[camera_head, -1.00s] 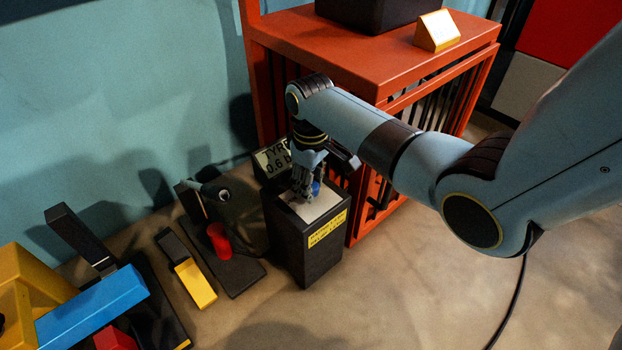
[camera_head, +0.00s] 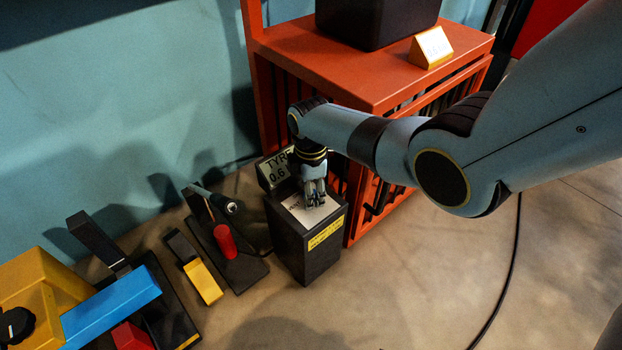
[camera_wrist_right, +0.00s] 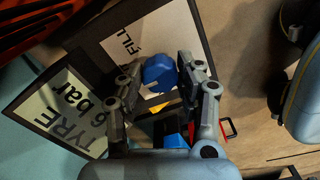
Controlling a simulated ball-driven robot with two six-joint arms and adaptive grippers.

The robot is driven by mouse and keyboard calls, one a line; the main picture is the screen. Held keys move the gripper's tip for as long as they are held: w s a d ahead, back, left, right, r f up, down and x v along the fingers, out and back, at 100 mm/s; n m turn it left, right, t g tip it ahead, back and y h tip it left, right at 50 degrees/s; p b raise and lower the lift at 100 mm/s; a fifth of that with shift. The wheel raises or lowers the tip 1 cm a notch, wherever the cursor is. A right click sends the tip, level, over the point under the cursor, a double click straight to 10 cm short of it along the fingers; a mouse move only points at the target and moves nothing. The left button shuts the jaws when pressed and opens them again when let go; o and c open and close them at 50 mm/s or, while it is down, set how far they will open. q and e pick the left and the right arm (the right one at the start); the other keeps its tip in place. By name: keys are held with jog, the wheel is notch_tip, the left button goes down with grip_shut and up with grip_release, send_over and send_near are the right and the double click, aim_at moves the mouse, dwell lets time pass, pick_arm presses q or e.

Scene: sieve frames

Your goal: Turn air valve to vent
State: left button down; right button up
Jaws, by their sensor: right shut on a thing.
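The air valve is a blue knob (camera_wrist_right: 158,70) on the pale top plate (camera_wrist_right: 128,48) of a dark box, with the word FILL printed on the plate. The dark box (camera_head: 296,258) stands on the floor with a yellow label on its front. My right gripper (camera_head: 315,200) points down onto the box top. In the right wrist view its fingers (camera_wrist_right: 160,76) are shut on the knob, one on each side. In the head view the fingers hide the knob. My left gripper is not in view.
A tyre pressure sign (camera_head: 275,170) stands behind the box. An orange cabinet (camera_head: 385,80) is close at its right. A stand with a red handle (camera_head: 226,242), a yellow-ended black tool (camera_head: 203,283) and a blue bar (camera_head: 112,308) lie to the left. Floor at the right is open.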

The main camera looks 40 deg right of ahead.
jog(key=n, duration=0.2)
jog(key=shift+n+p, duration=0.3)
jog(key=shift+n, duration=0.1)
jog(key=n, duration=0.2)
jog(key=shift+n, duration=0.4)
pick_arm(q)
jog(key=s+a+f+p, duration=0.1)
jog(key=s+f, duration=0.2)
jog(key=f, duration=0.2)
pick_arm(e)
jog(key=n, duration=0.5)
jog(key=shift+n, duration=0.4)
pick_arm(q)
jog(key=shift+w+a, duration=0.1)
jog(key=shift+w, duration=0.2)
pick_arm(e)
jog(key=o, duration=1.1)
jog(key=shift+c, duration=0.2)
jog(key=shift+o, duration=0.4)
jog(key=shift+r, duration=0.55)
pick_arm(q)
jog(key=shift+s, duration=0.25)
pick_arm(e)
notch_tip(320, 180, up, 11)
